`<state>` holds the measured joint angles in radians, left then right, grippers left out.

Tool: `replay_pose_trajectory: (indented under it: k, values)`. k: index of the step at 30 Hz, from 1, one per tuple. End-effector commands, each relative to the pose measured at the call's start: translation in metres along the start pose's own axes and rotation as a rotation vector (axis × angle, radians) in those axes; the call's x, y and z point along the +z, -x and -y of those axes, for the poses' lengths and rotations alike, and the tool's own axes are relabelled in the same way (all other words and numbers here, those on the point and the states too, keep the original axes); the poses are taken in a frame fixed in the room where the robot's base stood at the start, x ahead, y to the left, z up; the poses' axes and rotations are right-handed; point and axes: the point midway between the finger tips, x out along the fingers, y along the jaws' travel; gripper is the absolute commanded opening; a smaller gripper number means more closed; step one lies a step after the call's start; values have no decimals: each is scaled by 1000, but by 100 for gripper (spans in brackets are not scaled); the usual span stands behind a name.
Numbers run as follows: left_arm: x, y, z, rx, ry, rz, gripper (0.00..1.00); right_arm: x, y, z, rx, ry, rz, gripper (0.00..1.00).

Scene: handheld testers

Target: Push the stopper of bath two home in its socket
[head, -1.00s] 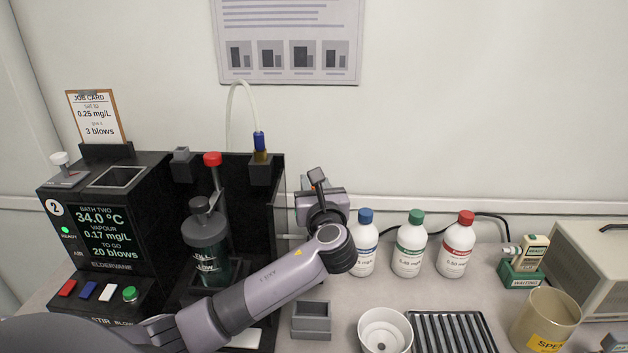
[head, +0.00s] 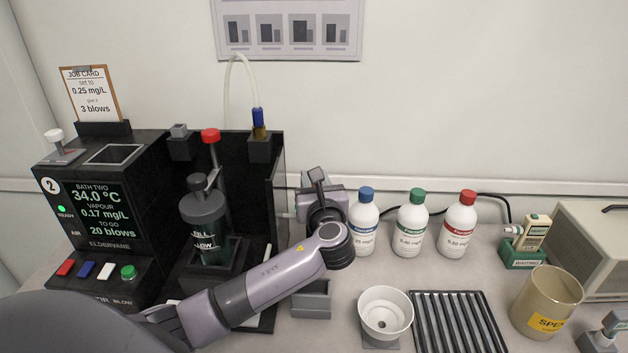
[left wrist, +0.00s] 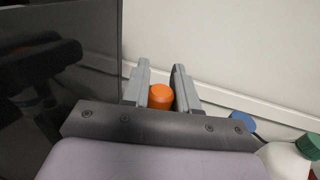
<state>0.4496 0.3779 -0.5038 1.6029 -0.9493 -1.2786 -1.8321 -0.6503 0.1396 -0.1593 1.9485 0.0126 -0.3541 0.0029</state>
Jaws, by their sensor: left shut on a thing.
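Bath two (head: 120,225) is the black unit at the left, with a glass vessel (head: 204,222) inside and a red cap (head: 210,136) above it. My left gripper (head: 317,178) is just right of its clear side wall, in front of the back wall. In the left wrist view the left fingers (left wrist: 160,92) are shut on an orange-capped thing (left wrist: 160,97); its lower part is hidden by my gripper. I cannot tell whether it is the stopper, and no socket is clearly visible.
A blue-capped bottle (head: 364,228) stands close right of my left gripper, with green-capped (head: 411,228) and red-capped (head: 459,228) bottles beyond. A grey holder (head: 311,300), white cup (head: 386,314), ribbed tray (head: 459,320) and tan beaker (head: 545,300) stand in front.

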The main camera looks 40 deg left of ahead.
Motion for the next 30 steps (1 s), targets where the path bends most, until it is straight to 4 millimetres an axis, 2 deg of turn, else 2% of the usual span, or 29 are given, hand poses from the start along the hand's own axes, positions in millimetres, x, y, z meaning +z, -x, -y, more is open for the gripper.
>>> replay_pose_trajectory:
  k: [30]
  values:
    - [0,0,0,0,0,0,0,-8,6,0,0,0,-2,84]
